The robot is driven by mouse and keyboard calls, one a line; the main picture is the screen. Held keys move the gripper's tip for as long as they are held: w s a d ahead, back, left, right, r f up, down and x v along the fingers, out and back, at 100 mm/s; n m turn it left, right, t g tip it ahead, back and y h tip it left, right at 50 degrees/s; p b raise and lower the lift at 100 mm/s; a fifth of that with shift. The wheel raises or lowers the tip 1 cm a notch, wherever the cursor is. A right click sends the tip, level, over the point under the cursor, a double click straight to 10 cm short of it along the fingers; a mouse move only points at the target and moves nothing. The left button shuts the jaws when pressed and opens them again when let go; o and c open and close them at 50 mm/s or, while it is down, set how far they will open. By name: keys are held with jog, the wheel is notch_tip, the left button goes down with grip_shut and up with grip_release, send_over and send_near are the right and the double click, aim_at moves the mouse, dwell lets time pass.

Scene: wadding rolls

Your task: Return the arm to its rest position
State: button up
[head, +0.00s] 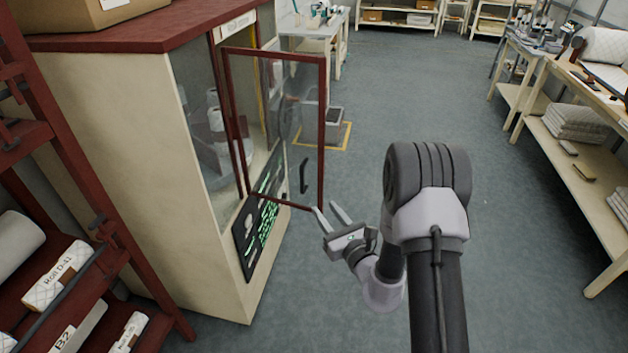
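My gripper (327,214) is in the middle of the head view, on the end of my bent arm. Its two fingers are spread apart, with nothing seen between them. The fingertips point up and left, close to the lower right corner of an open glass door (318,130) with a dark red frame. I cannot tell whether they touch the door. My arm stands at the right of the door, over the grey floor.
The door belongs to a cream cabinet (150,150) with white rolls behind glass. A dark red rack (85,185) with labelled rolls stands at left. A workbench (573,90) with folded wadding below stands at right. The floor between (400,100) is clear.

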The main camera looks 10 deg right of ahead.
jog(key=s+a+r+n+g+y, duration=0.5)
jog(key=s+a+r+n, duration=0.2)
jog(key=a+r, duration=0.2)
jog(key=s+a+r+n+g+y, duration=0.5)
jog(key=s+a+r+n+g, duration=0.15)
jog(key=a+r+n, duration=0.2)
jog(key=s+n+g+h, duration=0.45)
jog(key=s+n, duration=0.35)
jog(key=s, duration=0.7)
jog(key=s+d+n+t+h, duration=0.2)
jog(key=d+h, duration=0.2)
jog(key=d, duration=0.2)
jog(key=s+d+n+t+h, duration=0.2)
jog(key=d+n+h, duration=0.1)
jog(key=d, duration=0.4)
jog(key=shift+r+h, duration=0.4)
jog(key=shift+h, duration=0.35)
